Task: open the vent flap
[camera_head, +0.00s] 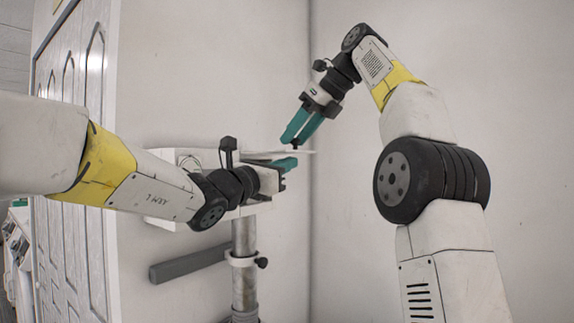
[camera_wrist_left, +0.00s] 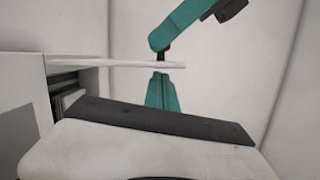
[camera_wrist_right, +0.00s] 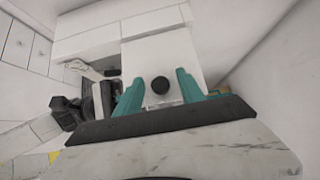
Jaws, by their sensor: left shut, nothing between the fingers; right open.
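The vent flap (camera_head: 304,151) is a thin white plate standing out roughly level from the white vent box (camera_head: 170,158). It shows nearly edge-on in the left wrist view (camera_wrist_left: 115,63) and from above in the right wrist view (camera_wrist_right: 165,50). A dark knob (camera_wrist_right: 160,85) sits on it near its outer end. My right gripper (camera_head: 295,142) is open above the flap, with a finger on each side of the knob; I cannot tell whether they touch it. My left gripper (camera_wrist_left: 162,92) is shut and empty, under the flap, with a gap visible below the plate.
A metal pole (camera_head: 244,265) with a clamp carries the box. A grey bar (camera_head: 188,264) is behind it. A panelled white cabinet (camera_head: 75,150) stands at the left. Plain walls form a corner behind the flap. A dark opening with slats (camera_wrist_left: 66,90) shows in the box's side.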

